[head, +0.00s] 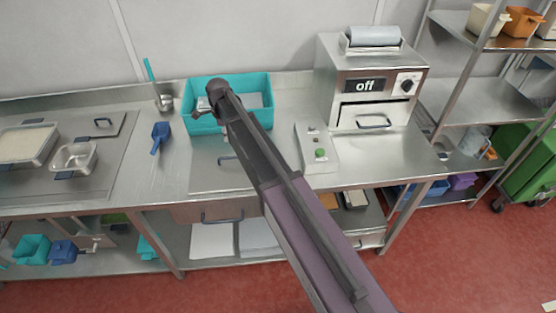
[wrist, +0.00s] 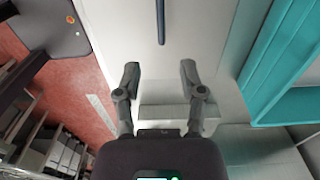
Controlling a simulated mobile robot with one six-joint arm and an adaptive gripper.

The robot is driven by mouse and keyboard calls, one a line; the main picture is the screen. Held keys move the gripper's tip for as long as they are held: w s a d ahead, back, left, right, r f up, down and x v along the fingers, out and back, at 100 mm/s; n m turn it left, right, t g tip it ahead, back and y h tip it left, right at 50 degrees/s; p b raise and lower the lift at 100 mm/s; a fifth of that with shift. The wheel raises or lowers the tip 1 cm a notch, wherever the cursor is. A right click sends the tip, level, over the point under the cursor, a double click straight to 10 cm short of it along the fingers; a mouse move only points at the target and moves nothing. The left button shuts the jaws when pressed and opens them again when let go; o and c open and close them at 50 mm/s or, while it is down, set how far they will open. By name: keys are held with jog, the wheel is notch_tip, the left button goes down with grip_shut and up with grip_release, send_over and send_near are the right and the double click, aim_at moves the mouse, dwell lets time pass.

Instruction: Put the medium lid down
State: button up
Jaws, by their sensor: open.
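A flat steel lid (head: 212,178) with a dark bar handle lies on the counter in front of the teal bin. My arm covers its right part. In the wrist view the lid (wrist: 125,25) shows ahead of the fingers, with its handle (wrist: 160,22) at the top middle. My gripper (wrist: 160,66) is open, with nothing between its fingers, and apart from the handle. Another flat lid (head: 100,124) with a dark handle lies on the left worktop. I cannot tell which is the medium one.
The teal bin (head: 192,124) stands behind the lid and also shows in the wrist view (wrist: 270,70). A blue scoop (head: 159,135) lies left of it. A control box (head: 316,160) and a machine marked off (head: 365,86) stand right. Steel pans (head: 74,160) are at left.

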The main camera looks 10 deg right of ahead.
jog(key=s+d+n, duration=1.8)
jog(key=s+d, duration=0.5)
jog(key=s, duration=0.2)
dwell(0.8)
